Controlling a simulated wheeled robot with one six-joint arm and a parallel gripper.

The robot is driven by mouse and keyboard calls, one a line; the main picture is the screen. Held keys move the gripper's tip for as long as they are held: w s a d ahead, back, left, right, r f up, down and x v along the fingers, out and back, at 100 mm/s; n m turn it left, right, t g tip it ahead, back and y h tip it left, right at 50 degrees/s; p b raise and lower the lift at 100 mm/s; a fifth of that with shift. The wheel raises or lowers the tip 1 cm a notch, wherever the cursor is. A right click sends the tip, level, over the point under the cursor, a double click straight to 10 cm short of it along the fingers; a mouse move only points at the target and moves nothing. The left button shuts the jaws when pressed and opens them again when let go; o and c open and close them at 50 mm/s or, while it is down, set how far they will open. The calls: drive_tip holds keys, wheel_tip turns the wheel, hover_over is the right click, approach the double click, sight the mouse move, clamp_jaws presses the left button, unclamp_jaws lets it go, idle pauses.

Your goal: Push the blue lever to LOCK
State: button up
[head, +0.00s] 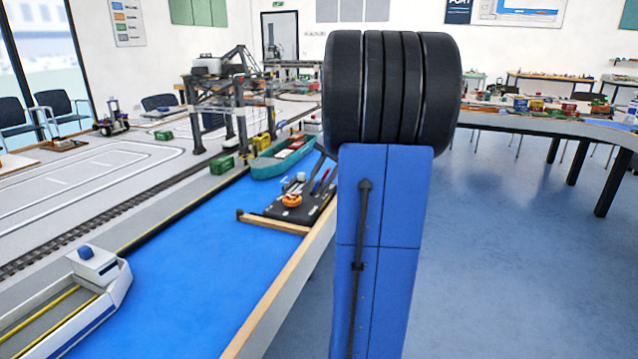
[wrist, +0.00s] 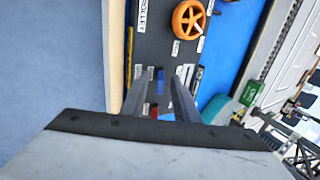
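The dark control panel (wrist: 165,45) lies below my gripper in the wrist view, with an orange handwheel (wrist: 188,19) at its top. A small blue piece (wrist: 160,80), likely the blue lever, shows between the finger lines of my gripper (wrist: 157,74). The fingers are apart with a gap between them and nothing held. Whether they touch the lever cannot be told. A red piece (wrist: 155,110) shows lower in the gap. The small labels there are unreadable, so the lever's position is unclear. In the head view my arm hides the gripper; the panel (head: 270,211) shows partly.
In the head view the panel sits on the blue table surface (head: 190,250) by a wooden edge strip (head: 272,224). A teal boat (head: 278,160) and a gantry crane (head: 225,95) stand behind it. A white boat (head: 95,290) lies front left. Open floor is right.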

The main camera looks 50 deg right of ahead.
sight(306, 193)
clamp_jaws()
drive_tip(key=shift+w, duration=0.1)
drive_tip(key=shift+w+a+r+g+h, duration=0.15)
drive_tip(key=shift+w+g+h, duration=0.1)
drive_tip(key=shift+g, duration=0.35)
drive_tip(key=shift+w+a+r+g+h, duration=0.1)
drive_tip(key=shift+w+g+h, duration=0.15)
drive_tip(key=shift+g, duration=0.35)
drive_tip(key=g, duration=0.1)
drive_tip(key=g+h, duration=0.1)
drive_tip(key=w+g, duration=0.1)
drive_tip(key=shift+w+a, duration=0.1)
drive_tip(key=shift+a, duration=0.15)
drive_tip(key=shift+w+a+f+g+h, duration=0.1)
drive_tip(key=shift+w+g+h, duration=0.2)
drive_tip(key=shift+g, duration=0.55)
drive_tip(key=shift+w+a+f+g+h, duration=0.1)
drive_tip(key=shift+w+g+h, duration=0.1)
drive_tip(key=shift+g+h, duration=0.45)
drive_tip(key=shift+w+a+f+g+h, duration=0.15)
drive_tip(key=shift+w+g, duration=0.1)
drive_tip(key=shift+g, duration=0.75)
